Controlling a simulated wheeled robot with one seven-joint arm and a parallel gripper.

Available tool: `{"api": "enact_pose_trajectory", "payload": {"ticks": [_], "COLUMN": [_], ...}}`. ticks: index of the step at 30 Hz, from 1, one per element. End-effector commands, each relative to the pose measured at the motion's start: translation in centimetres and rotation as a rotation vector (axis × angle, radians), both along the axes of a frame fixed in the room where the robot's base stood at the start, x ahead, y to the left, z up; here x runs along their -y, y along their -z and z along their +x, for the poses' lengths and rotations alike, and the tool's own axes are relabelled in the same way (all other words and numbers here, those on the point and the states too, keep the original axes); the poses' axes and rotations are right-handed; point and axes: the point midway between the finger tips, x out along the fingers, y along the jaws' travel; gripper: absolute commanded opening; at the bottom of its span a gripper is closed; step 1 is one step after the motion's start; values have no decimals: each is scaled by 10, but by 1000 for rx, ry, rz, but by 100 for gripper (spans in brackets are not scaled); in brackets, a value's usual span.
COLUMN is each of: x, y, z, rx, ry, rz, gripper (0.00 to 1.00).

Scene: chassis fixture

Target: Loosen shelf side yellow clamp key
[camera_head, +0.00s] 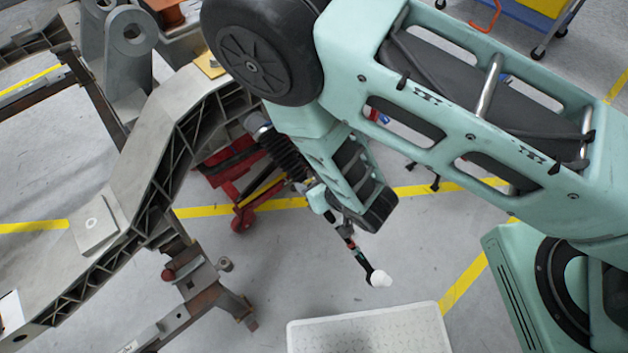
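The grey metal chassis frame (137,160) runs down the left side and rests on fixture stands. My teal arm reaches in from the right and covers the upper middle of the view. The slim dark part with a pale tip below my wrist appears to be my gripper (373,273). It hangs over open floor, apart from the frame, and I cannot tell whether its fingers are open. A small yellow piece (208,64) shows at the frame's upper edge, partly hidden by my arm. I cannot make out a yellow clamp key.
A red stand (237,172) is behind the frame. A brown fixture stand (205,285) with a dark red knob is at lower left. A white perforated tray (372,332) is at the bottom. A blue cart (560,25) is at upper right. Grey floor lies between.

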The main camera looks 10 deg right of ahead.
Motion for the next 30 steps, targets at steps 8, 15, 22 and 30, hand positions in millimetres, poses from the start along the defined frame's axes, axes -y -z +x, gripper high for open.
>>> {"api": "enact_pose_trajectory", "payload": {"ticks": [8, 15, 22, 30], "x": [4, 23, 39, 51], "y": [-6, -36, -70, -89], "z": [-7, -38, -66, -85], "rx": [-1, -1, -3, -4], "ry": [1, 1, -1, 0], "rz": [0, -2, -4, -4], "gripper": [47, 47, 47, 47]}}
